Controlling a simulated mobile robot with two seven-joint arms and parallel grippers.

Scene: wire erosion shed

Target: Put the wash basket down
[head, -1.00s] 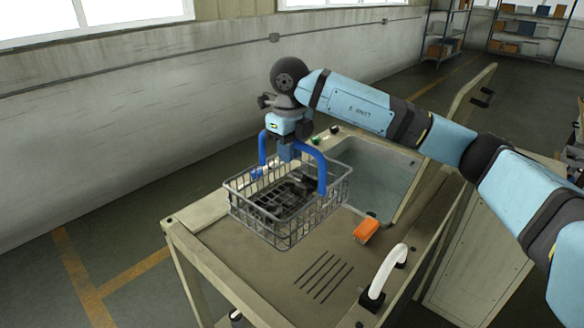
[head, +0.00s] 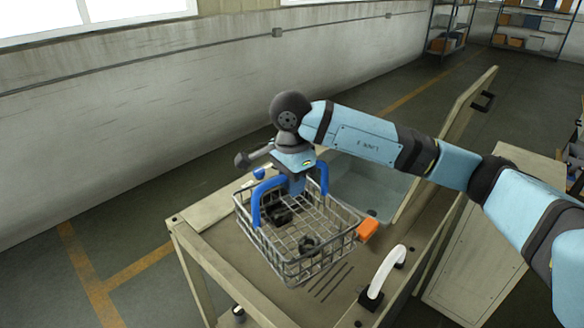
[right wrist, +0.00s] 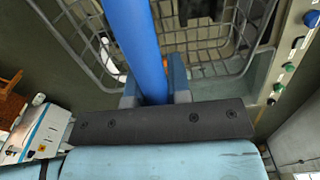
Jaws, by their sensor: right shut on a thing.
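The wash basket (head: 300,250) is a grey wire basket with a blue handle (head: 257,203), over the beige worktop (head: 225,260). It looks slightly tilted. Dark parts (head: 310,244) lie inside it. My right gripper (head: 294,184) is above the basket, shut on the blue handle. In the right wrist view the handle (right wrist: 146,45) runs between the fingers, with the wire mesh (right wrist: 200,40) beyond. I cannot tell whether the basket's bottom touches the worktop. My left gripper is not in view.
An orange block (head: 368,229) sits close beside the basket's right side. A white curved handle (head: 386,272) stands on the worktop's front right. Behind the basket is a sunken basin (head: 372,190) with a raised panel (head: 462,110) at its right. The worktop's left part is clear.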

